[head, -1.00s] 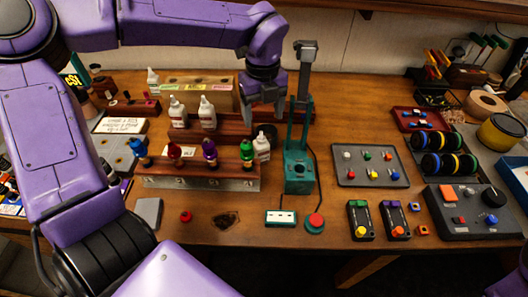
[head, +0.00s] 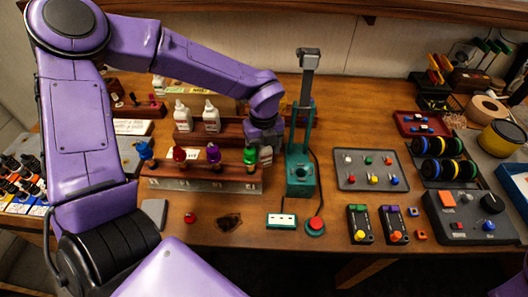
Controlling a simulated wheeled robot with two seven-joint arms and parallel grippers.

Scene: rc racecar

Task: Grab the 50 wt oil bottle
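Two stand on the wooden rack, a left one (head: 183,118) and a right one (head: 211,118). My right gripper is out of view.
A teal stand (head: 300,172) rises close on the right. A grey tray (head: 372,181) of coloured parts lies further right.

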